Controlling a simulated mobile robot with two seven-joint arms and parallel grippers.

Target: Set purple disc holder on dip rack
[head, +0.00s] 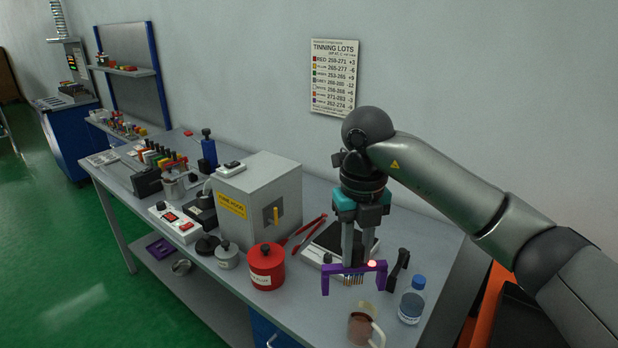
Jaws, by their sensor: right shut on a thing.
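The purple disc holder (335,269) is a bracket with a flat top bar and a leg at each end. A row of small thin pieces shows beneath its bar. My right gripper (356,262) points down and is shut on the middle of the bar. The holder appears in front of a dark flat device (328,240) near the bench's right end; I cannot tell whether it touches anything below. I cannot identify the dip rack with certainty. My left gripper is not in view.
A brown-filled beaker (362,328), a blue-capped bottle (411,302) and a black upright tool (398,268) stand close by. A red canister (266,267), red tongs (303,233) and a grey fume hood box (277,188) are to the left. The bench's left part is crowded.

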